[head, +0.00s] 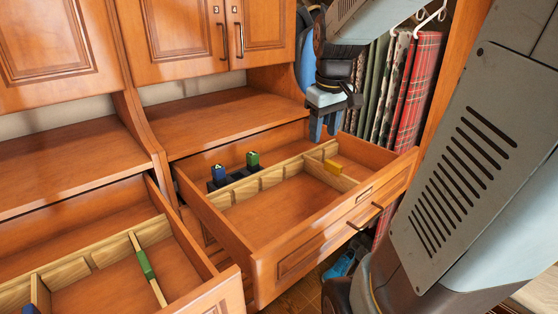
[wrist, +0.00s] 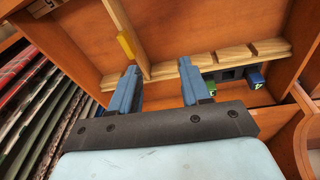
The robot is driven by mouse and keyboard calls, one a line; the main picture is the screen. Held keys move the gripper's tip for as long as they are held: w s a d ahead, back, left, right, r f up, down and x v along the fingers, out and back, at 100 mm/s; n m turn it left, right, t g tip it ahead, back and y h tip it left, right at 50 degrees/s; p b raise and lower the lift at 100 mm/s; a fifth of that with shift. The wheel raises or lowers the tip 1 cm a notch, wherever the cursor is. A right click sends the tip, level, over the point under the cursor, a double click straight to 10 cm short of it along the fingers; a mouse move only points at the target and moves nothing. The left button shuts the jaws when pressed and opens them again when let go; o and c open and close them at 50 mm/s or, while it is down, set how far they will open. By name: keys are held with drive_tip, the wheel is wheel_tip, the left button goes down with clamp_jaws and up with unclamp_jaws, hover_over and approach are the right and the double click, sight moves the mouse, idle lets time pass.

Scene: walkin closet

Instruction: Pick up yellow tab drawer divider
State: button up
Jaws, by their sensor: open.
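The yellow tab drawer divider (head: 333,166) is a wooden strip with a yellow tab, set across the right part of the open drawer (head: 244,243). In the wrist view its yellow tab (wrist: 126,44) shows at the upper left, just beyond the left fingertip. My gripper (head: 322,130) is open and empty, with blue fingers pointing down above the back right of the drawer. In the wrist view my gripper (wrist: 160,75) shows its two fingers apart, with no divider between them.
A long notched wooden rail (head: 270,177) runs along the drawer. Behind it stand a blue-topped piece (head: 219,172) and a green-topped piece (head: 253,159) in a dark holder. Hanging clothes (head: 425,85) are close right of my gripper. Another open drawer with a green-tab divider (head: 146,265) is at left.

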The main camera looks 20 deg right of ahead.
drive_tip(key=n+g, duration=0.2)
hover_over(333, 169)
drive_tip(key=shift+y, duration=0.3)
drive_tip(key=f, duration=0.4)
drive_tip(key=shift+w+d+f, duration=0.25)
drive_tip(key=shift+w+d, duration=0.05)
drive_tip(key=shift+w, duration=0.1)
drive_tip(key=shift+d+f, duration=0.1)
drive_tip(key=shift+f, duration=0.1)
wheel_tip(333, 169, down, 8)
drive_tip(key=shift+r, duration=0.25)
drive_tip(key=shift+f, duration=3)
clamp_jaws()
